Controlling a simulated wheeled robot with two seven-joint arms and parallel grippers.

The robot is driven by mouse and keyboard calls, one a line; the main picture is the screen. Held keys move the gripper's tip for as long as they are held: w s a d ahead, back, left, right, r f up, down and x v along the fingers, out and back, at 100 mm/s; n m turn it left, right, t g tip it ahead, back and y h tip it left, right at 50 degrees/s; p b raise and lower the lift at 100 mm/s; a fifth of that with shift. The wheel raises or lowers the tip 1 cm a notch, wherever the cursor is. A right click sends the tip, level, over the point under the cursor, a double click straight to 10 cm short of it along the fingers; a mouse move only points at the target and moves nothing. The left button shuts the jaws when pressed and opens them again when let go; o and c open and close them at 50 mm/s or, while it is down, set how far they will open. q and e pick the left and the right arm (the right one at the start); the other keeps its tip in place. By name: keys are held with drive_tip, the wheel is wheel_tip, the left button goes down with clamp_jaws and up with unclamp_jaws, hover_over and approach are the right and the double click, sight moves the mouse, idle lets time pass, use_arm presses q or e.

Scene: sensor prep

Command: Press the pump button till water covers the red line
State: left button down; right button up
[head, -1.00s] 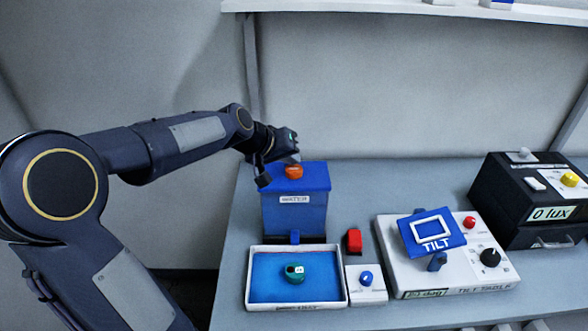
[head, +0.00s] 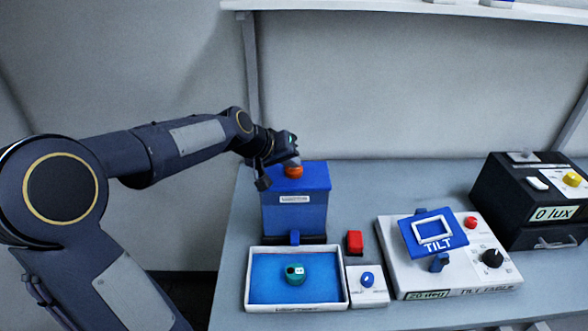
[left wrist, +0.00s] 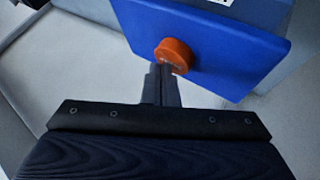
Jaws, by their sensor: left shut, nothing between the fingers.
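The orange pump button (head: 293,171) sits on top of the blue water tank (head: 294,212). My left gripper (head: 292,161) is shut and empty, with its fingertips right at the button. In the left wrist view the shut fingers (left wrist: 166,80) reach the near edge of the button (left wrist: 174,54); I cannot tell whether they touch it or how far it is pressed. The white-rimmed tray (head: 343,275) in front of the tank has a blue floor or water in it and holds a round green piece (head: 294,273). I cannot make out a red line. My right gripper is not in view.
To the right of the tray are a red block (head: 354,241) and a small white box with a blue knob (head: 367,279). A tilt table (head: 450,277) stands further right, and a black lux box (head: 530,205) at the far right. A shelf (head: 400,10) runs above.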

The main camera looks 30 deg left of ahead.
sight(291, 171)
use_arm(q)
drive_tip(key=shift+f+b, duration=0.45)
drive_tip(key=shift+f, duration=0.1)
drive_tip(key=shift+r, duration=0.15)
idle(0.5)
drive_tip(key=shift+r+p, duration=0.9)
drive_tip(key=shift+r, duration=0.1)
drive_tip(key=shift+r, duration=0.1)
wheel_tip(291, 171, up, 5)
drive_tip(key=p, duration=0.4)
